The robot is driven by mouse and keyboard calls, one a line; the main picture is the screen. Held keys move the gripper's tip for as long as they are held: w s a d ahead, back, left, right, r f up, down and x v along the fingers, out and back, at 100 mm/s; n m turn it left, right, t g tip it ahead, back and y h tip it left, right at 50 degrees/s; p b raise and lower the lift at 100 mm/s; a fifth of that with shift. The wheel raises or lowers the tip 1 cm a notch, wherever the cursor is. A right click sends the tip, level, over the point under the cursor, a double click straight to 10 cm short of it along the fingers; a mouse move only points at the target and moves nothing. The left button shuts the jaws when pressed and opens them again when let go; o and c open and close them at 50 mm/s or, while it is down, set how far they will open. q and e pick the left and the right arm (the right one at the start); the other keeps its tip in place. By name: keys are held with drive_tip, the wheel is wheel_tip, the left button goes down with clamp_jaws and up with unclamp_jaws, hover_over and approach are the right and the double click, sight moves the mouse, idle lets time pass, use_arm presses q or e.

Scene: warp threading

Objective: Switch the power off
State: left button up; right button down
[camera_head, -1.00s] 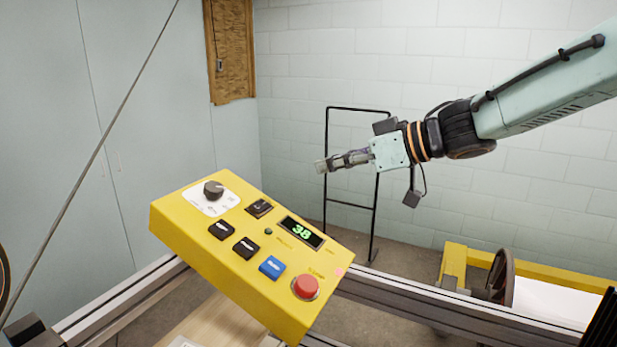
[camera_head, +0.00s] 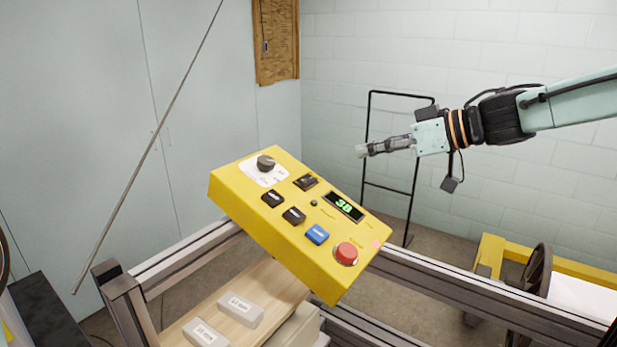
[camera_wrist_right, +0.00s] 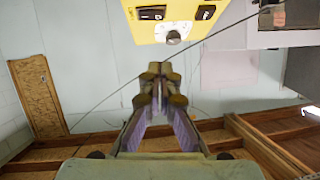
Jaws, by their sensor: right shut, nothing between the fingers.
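The yellow control box (camera_head: 300,267) is tilted in the middle of the head view. On it are a dark rotary knob (camera_head: 265,163) on a white dial plate, a black rocker switch (camera_head: 306,182), two black buttons (camera_head: 272,198), a blue button (camera_head: 317,234), a red round button (camera_head: 346,253) and a display (camera_head: 344,206) lit with green "38". My right gripper (camera_head: 362,151) is shut and empty, up and to the right of the box, apart from it. In the right wrist view the shut fingers (camera_wrist_right: 160,72) point toward the box's knob (camera_wrist_right: 173,37). My left gripper is not in view.
A metal rail (camera_head: 440,287) runs behind and below the box. A wooden board (camera_head: 225,310) with two grey labelled blocks (camera_head: 240,309) lies below it. A black frame (camera_head: 413,190) stands by the wall behind my right gripper. A thin rod (camera_head: 150,150) slants at left.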

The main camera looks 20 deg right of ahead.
drive_tip(key=shift+w+d, duration=0.15)
drive_tip(key=shift+d+f, duration=0.1)
drive_tip(key=shift+d, duration=0.05)
approach(302, 179)
drive_tip(key=w+a, duration=0.1)
drive_tip(key=w+a+r, duration=0.1)
drive_tip(key=w, duration=0.1)
drive_tip(key=shift+r, duration=0.15)
drive_tip(key=f, duration=0.1)
drive_tip(key=w+a+f, duration=0.1)
drive_tip(key=f, duration=0.1)
drive_tip(key=shift+a, duration=0.3)
drive_tip(key=shift+f, duration=0.35)
drive_tip(key=shift+s+r, duration=0.1)
